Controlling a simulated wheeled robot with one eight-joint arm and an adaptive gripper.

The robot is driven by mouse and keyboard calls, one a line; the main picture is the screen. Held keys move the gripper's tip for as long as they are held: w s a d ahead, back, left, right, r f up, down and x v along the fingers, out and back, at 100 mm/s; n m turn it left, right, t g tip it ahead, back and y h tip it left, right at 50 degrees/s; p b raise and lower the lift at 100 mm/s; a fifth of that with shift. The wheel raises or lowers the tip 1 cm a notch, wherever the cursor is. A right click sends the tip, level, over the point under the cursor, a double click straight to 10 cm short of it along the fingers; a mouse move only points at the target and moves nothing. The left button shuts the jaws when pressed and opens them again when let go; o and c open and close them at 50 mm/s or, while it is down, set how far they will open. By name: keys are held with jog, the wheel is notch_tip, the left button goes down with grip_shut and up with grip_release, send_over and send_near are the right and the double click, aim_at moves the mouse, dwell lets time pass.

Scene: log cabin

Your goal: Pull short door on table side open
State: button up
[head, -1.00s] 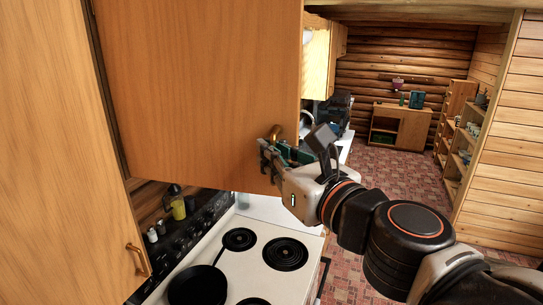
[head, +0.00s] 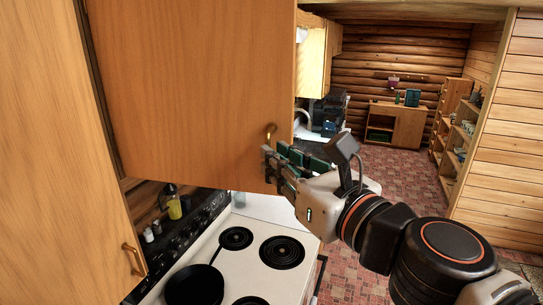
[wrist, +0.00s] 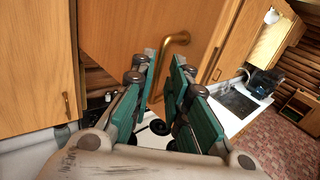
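The short wooden door (head: 200,80) hangs above the stove and fills the upper left of the head view; it also shows in the wrist view (wrist: 112,30). Its brass handle (head: 270,131) is near its lower right edge. In the wrist view the handle (wrist: 180,39) curves just beyond and between the fingertips. My gripper (head: 274,157) is open, its tips just below the handle in the head view, with nothing held. I cannot tell whether a fingertip touches the door. How far the door stands open is unclear.
A tall wooden door with a brass handle (head: 133,260) is at the left. Below is the white stove (head: 258,222) with dark burners and a black pan (head: 194,285). A counter with a sink (wrist: 238,103) lies beyond. Open tiled floor (head: 390,180) is at the right.

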jog(key=shift+v, duration=1.9)
notch_tip(320, 180, down, 33)
jog(key=d+n+g+h+b, duration=0.3)
jog(key=n+g+b, duration=0.1)
jog(key=n+b, duration=1.5)
jog(key=d+f+n+g+h+b, duration=0.1)
jog(key=d+f+n+h+b, duration=0.1)
jog(key=f, duration=0.7)
jog(key=s+d+f+n+g+h+b, duration=0.1)
jog(key=d+f+n+h+b, duration=0.1)
jog(key=d+f+n+b, duration=0.3)
jog(key=s+d+f+n+g+h+b, duration=0.1)
jog(key=d+f+n+g+h+b, duration=0.1)
jog(key=d+f+b, duration=0.5)
notch_tip(320, 180, down, 6)
jog(key=n+b, duration=0.1)
jog(key=b, duration=0.1)
jog(key=shift+s+h+b, duration=0.25)
jog(key=shift+h+b, duration=0.05)
jog(key=shift+h, duration=0.1)
jog(key=shift+a+f, duration=0.1)
